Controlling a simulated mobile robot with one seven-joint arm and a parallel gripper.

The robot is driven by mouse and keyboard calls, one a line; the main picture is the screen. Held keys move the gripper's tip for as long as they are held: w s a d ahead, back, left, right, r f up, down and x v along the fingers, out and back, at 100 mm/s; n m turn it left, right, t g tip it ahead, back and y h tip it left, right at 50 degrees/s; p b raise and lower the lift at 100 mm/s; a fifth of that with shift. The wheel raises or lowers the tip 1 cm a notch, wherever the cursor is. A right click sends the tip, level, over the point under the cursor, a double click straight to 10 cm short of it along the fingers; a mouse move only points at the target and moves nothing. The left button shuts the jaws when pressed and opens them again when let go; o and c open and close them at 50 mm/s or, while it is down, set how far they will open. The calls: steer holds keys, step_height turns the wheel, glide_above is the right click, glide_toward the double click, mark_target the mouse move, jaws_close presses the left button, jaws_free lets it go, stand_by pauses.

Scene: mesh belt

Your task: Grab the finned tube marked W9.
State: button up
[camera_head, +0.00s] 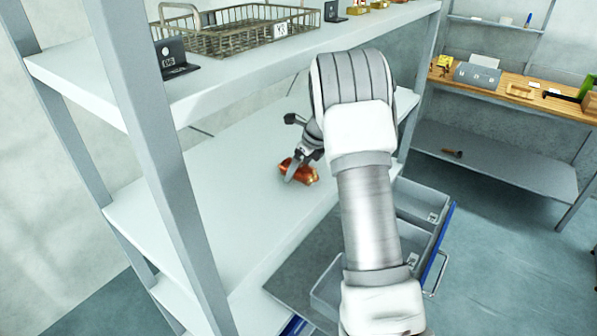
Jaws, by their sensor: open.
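A copper-coloured object with ridges (309,175), which looks like the finned tube, lies on the middle shelf (230,190) of the grey rack. No W9 mark can be read on it. My gripper (294,172) is at the tube, with one finger in front of its left part. The other finger is mostly hidden. The jaws are open. I cannot tell whether the fingers touch the tube. My white and grey arm reaches in from the lower right and covers the right part of the shelf.
The upper shelf (215,85) holds a wire basket (235,38) with a tag and a black labelled bracket (172,60). A rack post (160,150) stands at left. Grey bins (420,205) sit below right. A wooden workbench (515,88) stands behind. The middle shelf's left part is clear.

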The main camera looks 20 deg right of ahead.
jaws_close()
stand_by(0.5)
steer(key=shift+r, duration=0.1)
